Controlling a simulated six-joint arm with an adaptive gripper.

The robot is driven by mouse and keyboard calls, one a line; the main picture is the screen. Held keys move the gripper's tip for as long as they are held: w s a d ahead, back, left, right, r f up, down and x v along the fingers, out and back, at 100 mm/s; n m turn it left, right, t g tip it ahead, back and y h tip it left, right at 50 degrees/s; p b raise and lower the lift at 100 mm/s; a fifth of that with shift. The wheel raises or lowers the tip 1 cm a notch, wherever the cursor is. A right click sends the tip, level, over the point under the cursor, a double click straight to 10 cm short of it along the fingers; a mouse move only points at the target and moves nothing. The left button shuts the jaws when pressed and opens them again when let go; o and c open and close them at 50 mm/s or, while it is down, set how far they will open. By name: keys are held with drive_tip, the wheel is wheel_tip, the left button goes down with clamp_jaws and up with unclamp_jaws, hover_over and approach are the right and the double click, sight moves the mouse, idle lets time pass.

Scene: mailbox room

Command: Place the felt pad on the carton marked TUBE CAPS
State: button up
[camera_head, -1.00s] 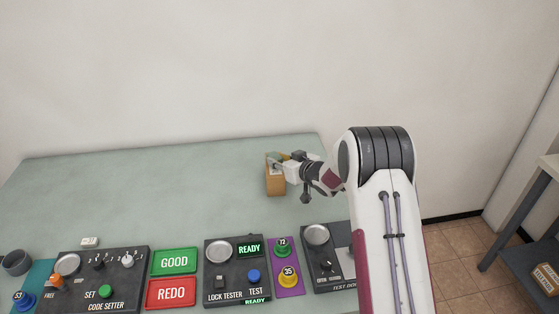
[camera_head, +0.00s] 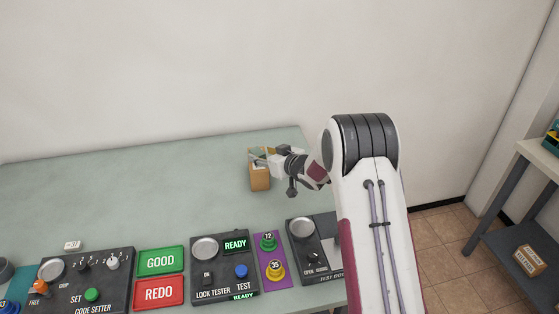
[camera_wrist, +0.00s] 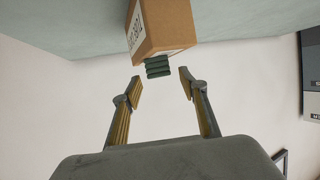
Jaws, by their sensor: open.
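My gripper (camera_head: 260,156) is at the top of a brown carton (camera_head: 260,179) near the table's back right edge. In the wrist view the picture is upside down, and the same carton (camera_wrist: 166,27) shows with a white label that I cannot fully read. A small dark green stack of what look like felt pads (camera_wrist: 158,67) sits against its top face. My gripper (camera_wrist: 161,82) is open, with one finger to each side of the stack and the stack just beyond the fingertips. Another carton (camera_head: 529,261) with a pale label, too small to read surely, stands on the lower shelf at right.
The grey-green table (camera_head: 130,190) is clear behind the control panels. The code setter (camera_head: 85,283), GOOD tray (camera_head: 161,262), REDO tray (camera_head: 159,292) and lock tester (camera_head: 223,268) line the front. A shelf unit (camera_head: 500,232) stands apart at right, across a floor gap.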

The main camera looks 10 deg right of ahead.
drive_tip(key=v, duration=1)
drive_tip(key=shift+s+r, duration=0.2)
drive_tip(key=shift+s, duration=0.1)
drive_tip(key=shift+d, duration=0.1)
drive_tip(key=shift+r, duration=0.1)
drive_tip(key=s+d+r+m+g+h, duration=0.1)
drive_tip(key=s+d+r+m+h, duration=0.15)
drive_tip(key=s+r, duration=0.6)
drive_tip(key=s+d+r+m+g+h, duration=0.1)
drive_tip(key=s+d+r+h, duration=0.25)
drive_tip(key=s+r, duration=0.45)
drive_tip(key=s+a+f+g, duration=0.1)
drive_tip(key=s+a+g, duration=0.1)
drive_tip(key=s, duration=1.3)
drive_tip(key=s+a+f+m+g, duration=0.1)
drive_tip(key=s+a+g, duration=0.2)
drive_tip(key=s, duration=1.2)
drive_tip(key=shift+a+f+y, duration=0.2)
drive_tip(key=shift+a+y, duration=0.1)
drive_tip(key=shift+a, duration=0.45)
